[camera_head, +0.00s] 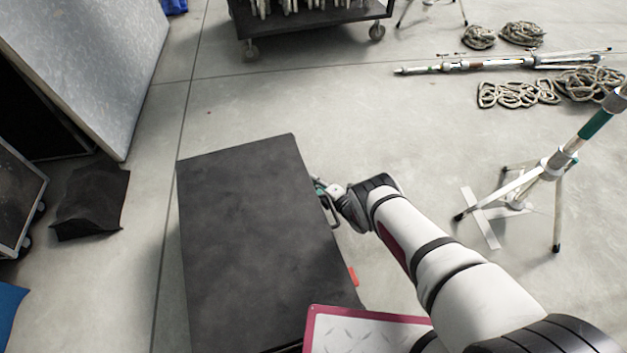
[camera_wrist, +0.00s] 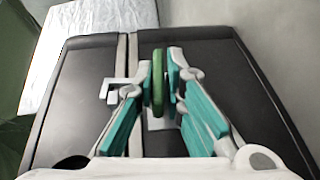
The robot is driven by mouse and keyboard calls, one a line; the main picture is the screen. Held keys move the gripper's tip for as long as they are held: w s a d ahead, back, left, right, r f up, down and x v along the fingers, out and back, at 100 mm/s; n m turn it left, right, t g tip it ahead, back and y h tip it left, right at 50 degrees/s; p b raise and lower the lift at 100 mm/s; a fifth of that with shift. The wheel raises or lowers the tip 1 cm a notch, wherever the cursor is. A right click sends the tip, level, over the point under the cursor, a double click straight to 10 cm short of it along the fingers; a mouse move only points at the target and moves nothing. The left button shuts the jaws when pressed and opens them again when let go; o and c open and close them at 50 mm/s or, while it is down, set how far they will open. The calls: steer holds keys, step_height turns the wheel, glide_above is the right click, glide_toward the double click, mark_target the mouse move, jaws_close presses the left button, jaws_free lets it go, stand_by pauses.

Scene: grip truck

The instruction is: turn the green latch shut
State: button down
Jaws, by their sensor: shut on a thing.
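The green latch (camera_wrist: 158,82) stands upright in the wrist view, on the side of a black case (camera_wrist: 205,70). My gripper (camera_wrist: 165,75) has its two fingers closed around the latch, one on each side. In the head view my gripper (camera_head: 327,192) reaches the right side of the black case (camera_head: 245,230), near its far corner. The latch is small and partly hidden by the fingers there. A pale seam runs along the case beside the latch in the wrist view.
A red latch (camera_head: 353,276) sits lower on the case's right side. A pink-edged panel (camera_head: 365,332) lies at the case's near end. A tripod stand (camera_head: 540,170) is to the right, with coiled ropes (camera_head: 520,94) behind.

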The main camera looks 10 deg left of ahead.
steer(key=c, duration=1.8)
jaws_free()
steer(key=shift+w+r, duration=0.1)
steer(key=shift+r, duration=0.15)
steer(key=shift+o, duration=0.4)
steer(key=shift+f, duration=0.1)
steer(key=v, duration=1.2)
